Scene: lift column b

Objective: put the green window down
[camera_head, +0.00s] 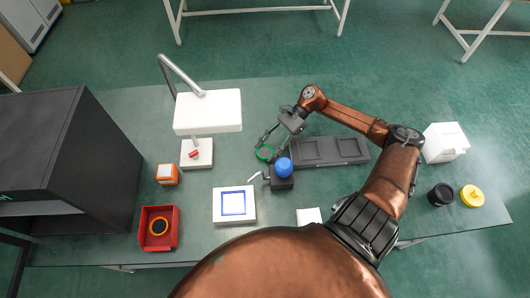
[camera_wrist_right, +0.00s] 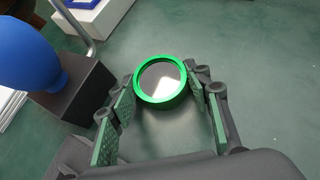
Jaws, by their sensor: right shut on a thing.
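The green window is a green ring (camera_head: 259,153) with a clear pane. My right gripper (camera_head: 271,141) is shut on it, left of the dark two-recess tray (camera_head: 330,151) and up-left of the blue bulb (camera_head: 284,165). In the right wrist view, the green window (camera_wrist_right: 161,101) sits between the fingertips of my right gripper (camera_wrist_right: 159,77), its round face toward the camera. The green table surface shows around it. I cannot tell how far it is above the table. My left gripper is not in view.
The blue bulb stands on a black block (camera_head: 282,184) close by. A white lit panel (camera_head: 234,218), a red tray (camera_head: 146,241) with an orange ring, an orange box (camera_head: 167,175) and a lamp (camera_head: 208,112) stand left. A white box (camera_head: 442,143) and black and yellow round items are right.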

